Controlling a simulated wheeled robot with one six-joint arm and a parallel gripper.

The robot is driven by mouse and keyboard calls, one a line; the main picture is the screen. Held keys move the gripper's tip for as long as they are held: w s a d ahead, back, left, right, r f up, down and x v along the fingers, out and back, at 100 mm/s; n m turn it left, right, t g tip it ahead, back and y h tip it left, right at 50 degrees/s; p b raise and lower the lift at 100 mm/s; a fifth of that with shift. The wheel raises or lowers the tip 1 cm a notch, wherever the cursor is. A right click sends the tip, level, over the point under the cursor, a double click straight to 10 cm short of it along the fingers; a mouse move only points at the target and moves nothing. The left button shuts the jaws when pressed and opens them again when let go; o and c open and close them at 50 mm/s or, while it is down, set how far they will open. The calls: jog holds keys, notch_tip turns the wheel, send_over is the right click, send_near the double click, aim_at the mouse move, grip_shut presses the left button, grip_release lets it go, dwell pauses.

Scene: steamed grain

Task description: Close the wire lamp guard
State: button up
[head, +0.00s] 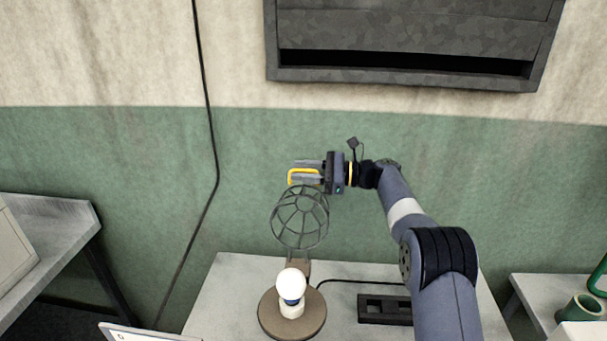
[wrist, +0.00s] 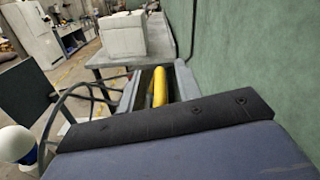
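The wire lamp guard (head: 300,218) is a grey wire cage. It stands swung up and open behind the lamp, on a hinge near the base. A yellow handle (head: 291,177) is at its top end. The white bulb (head: 291,281) sits uncovered on the round brown lamp base (head: 266,318). My gripper (head: 306,172) is at the handle, reaching in from the right. In the wrist view the yellow handle (wrist: 159,86) lies between my two grey fingers, with dark gaps beside it, so the fingers look open around it. Part of the cage wire (wrist: 75,92) and the bulb (wrist: 16,143) show at left.
The lamp stands on a pale table (head: 225,285), with a black cable and dark tray (head: 385,309) at right. A dark wall-mounted box (head: 410,68) is above. Another table (head: 55,215) is at left. A green mug (head: 580,308) is at far right.

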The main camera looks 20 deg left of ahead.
grip_shut()
dwell(0.3)
jog(key=shift+r, duration=0.1)
